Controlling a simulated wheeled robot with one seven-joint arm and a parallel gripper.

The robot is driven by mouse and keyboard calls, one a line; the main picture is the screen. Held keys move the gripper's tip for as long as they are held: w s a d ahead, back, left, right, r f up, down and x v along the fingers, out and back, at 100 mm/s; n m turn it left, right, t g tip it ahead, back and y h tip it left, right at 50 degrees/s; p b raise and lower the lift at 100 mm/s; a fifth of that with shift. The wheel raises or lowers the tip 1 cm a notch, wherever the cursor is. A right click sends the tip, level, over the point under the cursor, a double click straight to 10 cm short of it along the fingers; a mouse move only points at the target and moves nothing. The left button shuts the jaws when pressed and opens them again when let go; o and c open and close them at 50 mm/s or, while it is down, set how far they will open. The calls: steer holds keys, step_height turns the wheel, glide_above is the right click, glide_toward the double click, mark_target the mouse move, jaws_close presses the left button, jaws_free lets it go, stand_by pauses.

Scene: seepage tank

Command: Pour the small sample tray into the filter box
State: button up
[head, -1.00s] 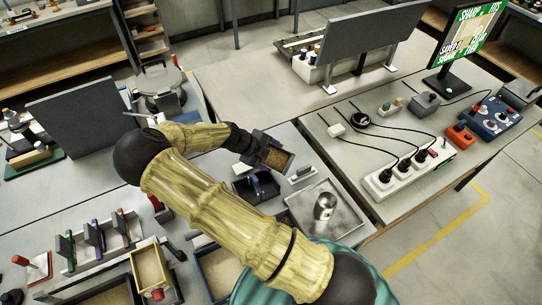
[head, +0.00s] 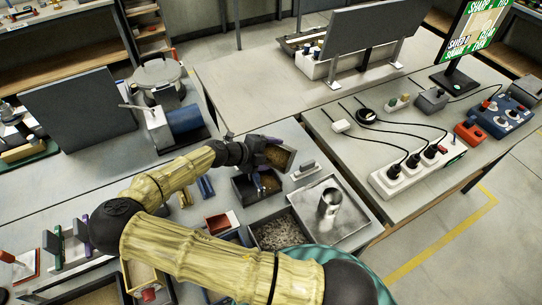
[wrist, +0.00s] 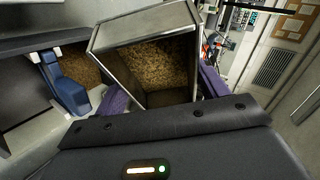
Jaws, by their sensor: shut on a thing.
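The small sample tray (head: 280,158) is a metal-rimmed box with brown grains inside. My gripper (head: 256,151) is shut on it and holds it tilted above the bench. In the wrist view the tray (wrist: 150,62) fills the top middle, grains still in it, between my purple fingers (wrist: 165,97). A dark open box with a blue handle, which looks like the filter box (head: 243,188), stands just below the tray. Brown grains show inside it. In the wrist view its blue handle (wrist: 62,85) is at the left. The held tray and my gripper hide part of the box.
A metal tray with a shiny cylinder (head: 329,203) is right of the box. A bin of grey gravel (head: 278,233) and a red tray (head: 218,223) are nearer. A blue drum machine (head: 184,118) stands behind, and a power strip (head: 415,170) lies on the right table.

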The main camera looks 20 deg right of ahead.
steer(key=shift+s+a+f+t+h+b, duration=0.1)
steer(key=shift+f+t+h+b, duration=0.4)
steer(key=shift+b, duration=0.8)
steer(key=shift+r+m+b, duration=0.2)
steer(key=shift+m+b, duration=0.1)
steer(key=shift+s+r, duration=0.1)
steer(key=shift+r, duration=0.1)
